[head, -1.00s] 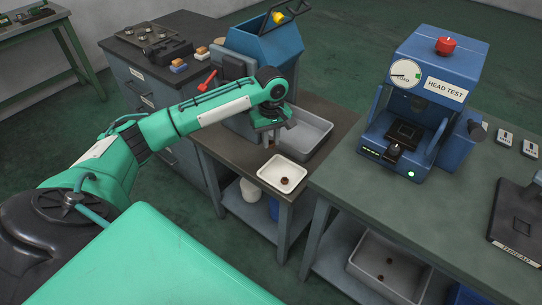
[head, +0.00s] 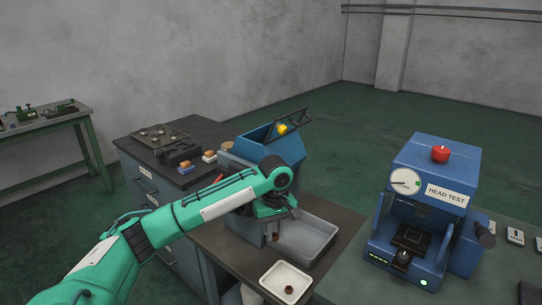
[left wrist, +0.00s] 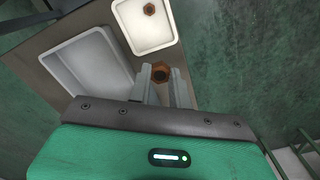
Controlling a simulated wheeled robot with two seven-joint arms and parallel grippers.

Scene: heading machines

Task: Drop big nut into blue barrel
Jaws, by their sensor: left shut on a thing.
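My left gripper (head: 271,233) is shut on a rust-brown hex nut (left wrist: 160,73), held between its fingertips in the left wrist view. In the head view the gripper hangs above the dark bench, by the grey bin and behind the white tray. A second brown nut (head: 288,290) lies in the white tray (head: 270,281); it also shows in the left wrist view (left wrist: 150,9). I cannot tell which nut is bigger. No blue barrel can be clearly made out now. My right gripper is not in view.
A grey bin (head: 316,237) sits beside the gripper, in front of a blue hopper machine (head: 270,145). A blue head-test machine (head: 425,205) stands on the right bench. A dark-topped cabinet (head: 205,133) is behind left. Green floor (left wrist: 230,60) lies beyond the bench edge.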

